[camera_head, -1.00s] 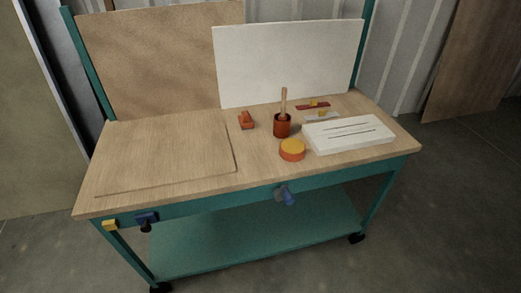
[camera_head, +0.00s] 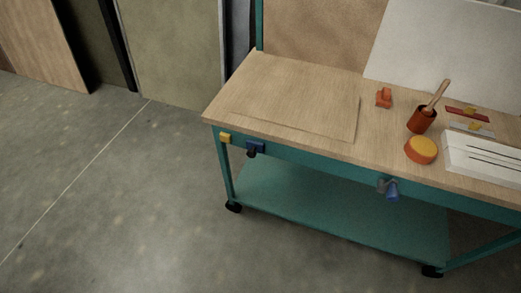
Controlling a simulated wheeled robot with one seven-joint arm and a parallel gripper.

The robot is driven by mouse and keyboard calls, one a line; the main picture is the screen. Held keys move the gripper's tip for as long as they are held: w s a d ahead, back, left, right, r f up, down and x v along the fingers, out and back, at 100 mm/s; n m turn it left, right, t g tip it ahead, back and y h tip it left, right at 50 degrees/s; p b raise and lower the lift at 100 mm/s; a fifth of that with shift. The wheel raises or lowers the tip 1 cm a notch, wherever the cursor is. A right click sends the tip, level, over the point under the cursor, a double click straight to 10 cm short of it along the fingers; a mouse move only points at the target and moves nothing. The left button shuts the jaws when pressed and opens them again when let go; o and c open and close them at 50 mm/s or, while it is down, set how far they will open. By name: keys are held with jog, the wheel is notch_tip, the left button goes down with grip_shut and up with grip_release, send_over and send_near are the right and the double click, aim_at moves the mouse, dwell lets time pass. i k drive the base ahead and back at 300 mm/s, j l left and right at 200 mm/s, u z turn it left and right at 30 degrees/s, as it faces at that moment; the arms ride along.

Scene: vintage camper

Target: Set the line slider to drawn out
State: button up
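I cannot tell for sure which thing is the line slider. A white box (camera_head: 484,154) with dark lines along its top lies at the right of the workbench, cut off by the picture's edge. Behind it lie a red strip (camera_head: 460,112) and a pale strip (camera_head: 465,129), each with a yellow piece on it. A round orange tub with a yellow top (camera_head: 421,149) stands left of the white box. A small orange-red object (camera_head: 383,97) sits farther back. My gripper is not in view.
The wooden workbench (camera_head: 260,85) has a teal frame and lower shelf (camera_head: 320,210). A red cup (camera_head: 421,120) holds a wooden-handled tool. Yellow (camera_head: 225,137), blue-black (camera_head: 255,147) and blue-grey (camera_head: 388,188) fittings sit on its front rail. Open floor lies at left.

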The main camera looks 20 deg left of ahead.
aim_at(253, 147)
jog(key=i+j+u, duration=0.1)
jog(key=j+u, duration=0.15)
jog(key=u, duration=0.15)
jog(key=i+j+u, duration=0.1)
jog(key=u, duration=0.25)
jog(key=i+j+u, duration=0.15)
jog(key=u, duration=0.25)
jog(key=j, duration=0.1)
